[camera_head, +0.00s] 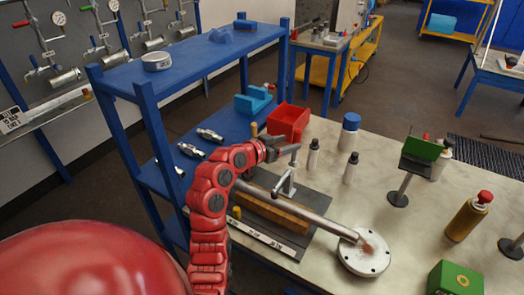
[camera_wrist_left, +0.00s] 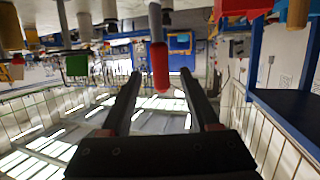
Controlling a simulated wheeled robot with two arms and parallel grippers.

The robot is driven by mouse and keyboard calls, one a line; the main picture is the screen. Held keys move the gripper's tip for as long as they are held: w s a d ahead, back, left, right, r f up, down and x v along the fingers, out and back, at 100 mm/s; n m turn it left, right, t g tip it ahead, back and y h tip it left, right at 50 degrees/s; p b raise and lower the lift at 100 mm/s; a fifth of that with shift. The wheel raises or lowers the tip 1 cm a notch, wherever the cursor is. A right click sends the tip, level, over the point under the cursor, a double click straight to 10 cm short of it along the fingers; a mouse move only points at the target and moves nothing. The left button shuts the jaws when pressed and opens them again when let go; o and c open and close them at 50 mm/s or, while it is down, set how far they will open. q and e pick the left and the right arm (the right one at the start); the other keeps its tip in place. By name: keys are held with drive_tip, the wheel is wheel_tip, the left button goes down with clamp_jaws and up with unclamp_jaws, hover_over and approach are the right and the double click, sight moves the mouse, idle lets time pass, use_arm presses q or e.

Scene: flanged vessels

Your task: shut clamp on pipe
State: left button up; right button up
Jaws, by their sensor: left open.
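A grey metal clamp (camera_head: 287,182) stands on a dark base plate with its arm raised. The pipe (camera_head: 318,217) lies tilted beside it, over a wooden block, ending in a round flange (camera_head: 362,258). My left gripper (camera_head: 286,147) is at the top of the clamp, beside its upright arm. In the left wrist view, the open black fingers of my left gripper (camera_wrist_left: 160,78) stand either side of a red handle grip (camera_wrist_left: 160,66) on a grey stem. No contact with the grip is clear. My right gripper is not seen.
A blue shelf (camera_head: 190,60) stands left of the table. A green box (camera_head: 455,280) is at the front right.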

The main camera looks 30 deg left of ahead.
use_arm(q)
drive_tip(key=b+v, duration=0.2)
drive_tip(key=v, duration=1.2)
drive_tip(key=shift+s, duration=0.15)
drive_tip(key=shift+c, duration=0.4)
